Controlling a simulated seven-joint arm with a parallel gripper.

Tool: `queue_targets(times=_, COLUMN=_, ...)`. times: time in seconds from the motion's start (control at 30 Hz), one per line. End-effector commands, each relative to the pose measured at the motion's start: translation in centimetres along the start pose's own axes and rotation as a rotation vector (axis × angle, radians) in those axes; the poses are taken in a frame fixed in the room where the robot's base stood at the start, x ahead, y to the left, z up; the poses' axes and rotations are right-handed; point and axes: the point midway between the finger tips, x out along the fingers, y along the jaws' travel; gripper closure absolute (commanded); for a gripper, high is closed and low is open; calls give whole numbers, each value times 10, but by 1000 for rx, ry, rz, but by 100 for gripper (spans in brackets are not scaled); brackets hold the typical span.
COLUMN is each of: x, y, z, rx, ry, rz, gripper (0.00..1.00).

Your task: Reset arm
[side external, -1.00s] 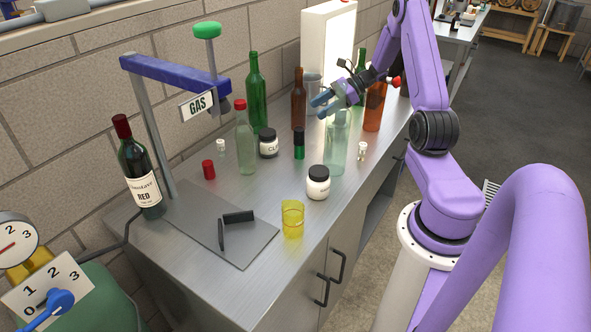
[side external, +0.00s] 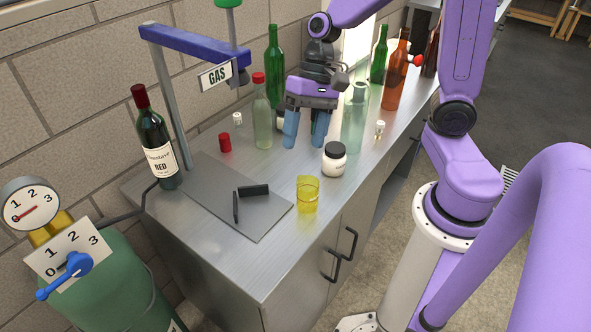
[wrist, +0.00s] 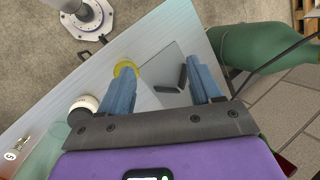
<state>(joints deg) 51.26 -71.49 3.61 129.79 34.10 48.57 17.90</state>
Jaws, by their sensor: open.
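My gripper (side external: 306,130) is above the metal counter (side external: 262,268), pointing down, with its two blue fingers apart and nothing between them. In the side external view it is between the clear bottle with a red cap (side external: 262,120) and the clear green-tinted bottle (side external: 354,125), behind the white jar with a black lid (side external: 334,162). In the wrist view both fingers (wrist: 163,92) show spread, with the grey plate (wrist: 163,70) with its black bracket below and beyond them.
A yellow glass (side external: 308,196) is near the front edge. Several green and brown bottles stand at the back. A green gas cylinder (side external: 110,285) is at the lower left. The counter's front corner is clear.

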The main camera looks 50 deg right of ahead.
Motion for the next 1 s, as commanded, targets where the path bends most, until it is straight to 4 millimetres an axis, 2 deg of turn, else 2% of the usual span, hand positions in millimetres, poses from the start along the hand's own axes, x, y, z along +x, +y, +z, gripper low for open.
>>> queue_targets(times=0.03, x=3, y=1, z=20, rx=-132, ry=-9, rz=45, gripper=36)
queue_targets(times=0.2, x=8, y=17, z=72, rx=-556, ry=-33, rz=190, gripper=36)
queue_targets(times=0.4, x=6, y=42, z=112, rx=-1037, ry=-47, rz=336, gripper=36)
queue_targets(times=0.5, x=4, y=52, z=122, rx=-1226, ry=-47, rz=389, gripper=36)
queue_targets(times=0.63, x=2, y=60, z=128, rx=-1385, ry=-45, rz=433, gripper=36)
queue_targets(times=0.77, x=1, y=63, z=130, rx=-1447, ry=-44, rz=451, gripper=36)
queue_targets(times=1.0, x=1, y=63, z=130, rx=-1451, ry=-44, rz=453, gripper=36)
